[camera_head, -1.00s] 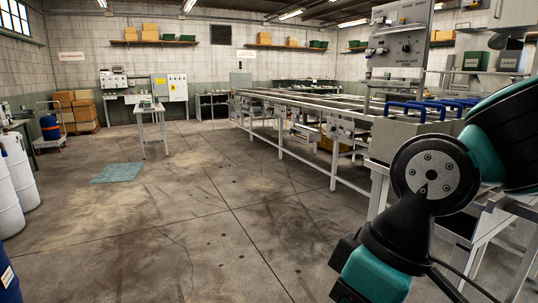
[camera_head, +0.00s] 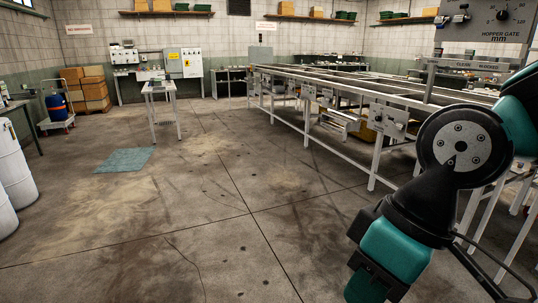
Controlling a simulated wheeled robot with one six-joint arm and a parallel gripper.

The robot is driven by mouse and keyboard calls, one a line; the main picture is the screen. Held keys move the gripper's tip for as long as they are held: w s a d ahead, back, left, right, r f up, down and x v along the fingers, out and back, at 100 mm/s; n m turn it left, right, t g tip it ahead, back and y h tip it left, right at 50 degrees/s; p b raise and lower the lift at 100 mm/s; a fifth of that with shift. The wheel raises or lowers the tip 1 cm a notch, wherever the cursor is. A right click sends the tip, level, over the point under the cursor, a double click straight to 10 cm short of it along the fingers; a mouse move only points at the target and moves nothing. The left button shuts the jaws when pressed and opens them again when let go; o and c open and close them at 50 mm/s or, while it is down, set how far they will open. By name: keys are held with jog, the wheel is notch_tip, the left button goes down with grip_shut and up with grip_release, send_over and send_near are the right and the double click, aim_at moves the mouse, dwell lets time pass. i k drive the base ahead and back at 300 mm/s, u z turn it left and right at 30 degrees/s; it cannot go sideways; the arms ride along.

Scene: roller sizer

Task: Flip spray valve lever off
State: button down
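No part that I can clearly tell as the spray valve lever shows. The long roller sizer (camera_head: 340,88) runs from the right foreground toward the back wall on white legs. Small control plates with knobs (camera_head: 388,121) sit along its near side; they are too small to tell whether one is the spray valve. A grey panel marked "HOPPER GATE mm" (camera_head: 487,22) with a dial stands at the upper right. My teal and black arm fills the right side. The fingers of my gripper are not in view.
Open concrete floor (camera_head: 215,210) lies ahead and left, with a teal mat (camera_head: 125,160) on it. A small white table (camera_head: 163,108) stands beyond the mat. White drums (camera_head: 14,165) are at the left edge. A trolley with a blue drum (camera_head: 56,108) and stacked boxes (camera_head: 90,92) are farther back.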

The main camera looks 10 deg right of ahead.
aim_at(442, 26)
jog(key=i, duration=7.7)
jog(key=z, duration=3.35)
jog(key=i, duration=1.1)
jog(key=u, duration=0.05)
